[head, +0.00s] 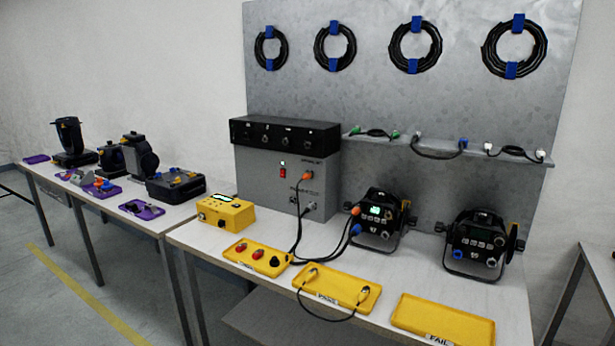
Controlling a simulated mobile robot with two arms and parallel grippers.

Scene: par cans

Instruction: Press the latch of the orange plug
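An orange plug (306,176) sits in the front of the grey box (270,178) at the back of the table, with a black cable hanging from it. A second orange plug (356,210) is at the left side of the lit par can (381,219), above a blue plug (355,230). The latch is too small to make out on either orange plug. Neither of my grippers is in view.
Yellow trays (257,257) (335,289) (442,318) line the front edge; the right one is empty. A second par can (478,243) stands right. Coiled cables (415,47) hang on the back panel.

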